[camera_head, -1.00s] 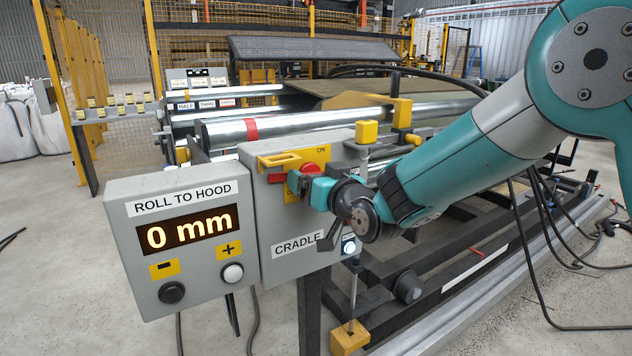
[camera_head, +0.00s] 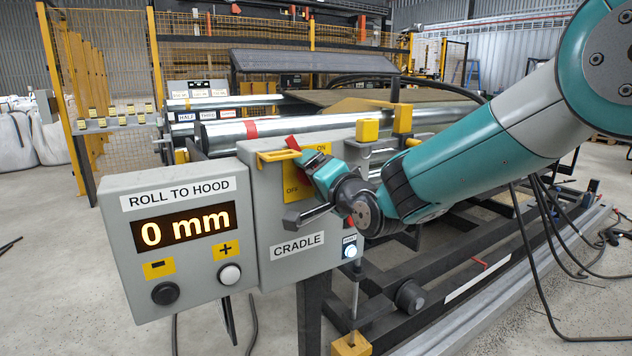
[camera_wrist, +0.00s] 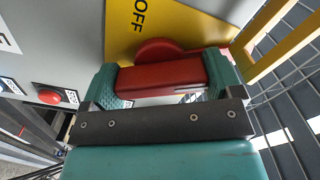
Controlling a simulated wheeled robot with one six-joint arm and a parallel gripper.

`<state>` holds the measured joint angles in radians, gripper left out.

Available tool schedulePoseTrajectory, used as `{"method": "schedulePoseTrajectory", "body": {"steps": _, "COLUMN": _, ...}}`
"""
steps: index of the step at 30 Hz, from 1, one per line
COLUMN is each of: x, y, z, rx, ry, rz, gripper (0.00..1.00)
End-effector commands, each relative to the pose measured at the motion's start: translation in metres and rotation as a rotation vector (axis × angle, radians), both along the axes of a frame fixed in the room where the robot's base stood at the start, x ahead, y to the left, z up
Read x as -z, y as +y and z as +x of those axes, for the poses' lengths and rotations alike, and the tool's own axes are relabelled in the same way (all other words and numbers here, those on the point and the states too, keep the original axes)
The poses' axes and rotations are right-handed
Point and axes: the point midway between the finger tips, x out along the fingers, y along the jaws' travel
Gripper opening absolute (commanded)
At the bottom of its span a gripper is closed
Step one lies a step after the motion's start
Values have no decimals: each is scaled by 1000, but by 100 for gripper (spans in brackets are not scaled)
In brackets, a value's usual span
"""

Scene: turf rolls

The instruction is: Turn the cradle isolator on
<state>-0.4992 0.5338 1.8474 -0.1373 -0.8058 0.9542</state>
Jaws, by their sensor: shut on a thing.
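The cradle isolator is a red rotary handle on a yellow plate marked ON and OFF, on the grey CRADLE box (camera_head: 278,228). In the head view the red handle (camera_head: 292,144) shows at the top of my gripper (camera_head: 308,166), tilted up toward the left. In the wrist view the handle (camera_wrist: 160,80) lies between both teal fingers, and my gripper (camera_wrist: 163,82) is shut on it. The word OFF shows on the yellow plate (camera_wrist: 138,22) beside the handle's round hub. My gripper hides much of the plate in the head view.
A yellow bracket (camera_head: 279,156) sticks out at the box's top, close to my gripper; it also shows in the wrist view (camera_wrist: 270,40). A grey ROLL TO HOOD box (camera_head: 180,275) reading 0 mm stands left. Metal rollers (camera_head: 290,125) lie behind.

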Motion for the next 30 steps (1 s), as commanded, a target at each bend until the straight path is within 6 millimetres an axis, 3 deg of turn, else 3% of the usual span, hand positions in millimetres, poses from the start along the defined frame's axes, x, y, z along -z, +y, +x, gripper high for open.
{"method": "schedulePoseTrajectory", "body": {"steps": 15, "x": 0, "y": -1, "z": 0, "rx": 2, "ry": 226, "rz": 337, "gripper": 61}}
{"method": "schedulePoseTrajectory", "body": {"steps": 30, "x": 0, "y": -1, "z": 1, "rx": 2, "ry": 298, "rz": 441, "gripper": 61}}
